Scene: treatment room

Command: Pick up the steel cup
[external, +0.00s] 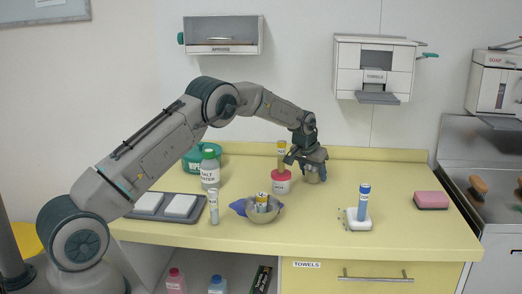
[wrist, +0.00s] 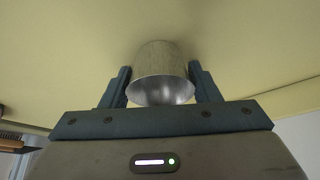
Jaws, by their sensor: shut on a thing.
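The steel cup (wrist: 160,62) is a shiny metal cylinder between my two fingers in the wrist view, its open rim toward the camera. My gripper (wrist: 161,88) is shut on it, one finger on each side. In the external view my gripper (external: 307,158) points down over the back of the yellow counter (external: 395,165). The cup (external: 314,174) shows below the fingers there, partly hidden by them. I cannot tell whether its bottom touches the counter.
A metal bowl (external: 264,213), salt water bottle (external: 209,170) and grey tray (external: 160,207) are further left. A blue tube (external: 364,203) and pink sponge (external: 431,200) are right.

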